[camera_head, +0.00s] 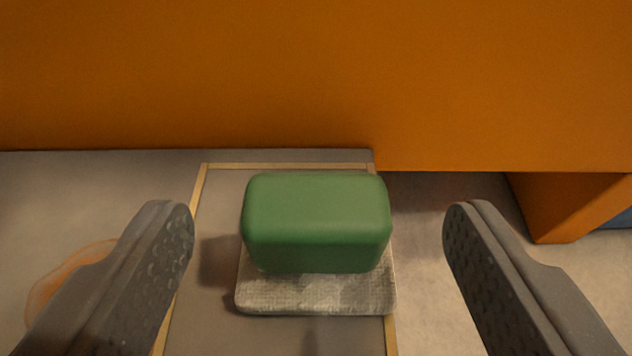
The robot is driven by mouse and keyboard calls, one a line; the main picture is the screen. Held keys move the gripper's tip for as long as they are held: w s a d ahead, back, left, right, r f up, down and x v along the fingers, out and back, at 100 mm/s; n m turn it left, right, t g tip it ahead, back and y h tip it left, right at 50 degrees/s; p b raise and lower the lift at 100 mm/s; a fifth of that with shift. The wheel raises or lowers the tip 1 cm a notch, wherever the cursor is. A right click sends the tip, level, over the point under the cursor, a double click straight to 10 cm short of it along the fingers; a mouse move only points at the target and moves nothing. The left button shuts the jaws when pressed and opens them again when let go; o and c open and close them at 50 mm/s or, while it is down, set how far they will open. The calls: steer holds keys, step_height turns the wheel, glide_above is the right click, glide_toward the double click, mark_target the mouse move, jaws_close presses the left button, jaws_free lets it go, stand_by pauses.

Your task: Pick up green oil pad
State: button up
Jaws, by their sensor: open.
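The green oil pad (316,222) is a rounded green block with a grey, woven-looking flat pad (316,294) under its near side. It sits in the middle of the view. My gripper (318,225) is open. One finger is to the left of the pad and the other to the right, with a clear gap on both sides. Neither finger touches it. How far the fingertips are above or in front of the pad, I cannot tell.
The pad is on a grey panel with a thin tan border (199,200). A large orange body (300,75) fills the view behind it, with an orange block (570,200) at right. A pale orange stain (62,278) marks the floor at left.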

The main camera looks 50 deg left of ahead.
mark_target(314, 183)
steer(key=b+x, duration=0.1)
steer(key=x, duration=0.1)
steer(key=b+x, duration=0.1)
steer(key=x, duration=0.2)
steer(key=shift+s+f, duration=0.1)
steer(key=shift+f, duration=0.15)
steer(key=shift+a, duration=0.15)
steer(key=c, duration=1.1)
steer(key=shift+r, duration=0.15)
steer(key=shift+c, duration=0.2)
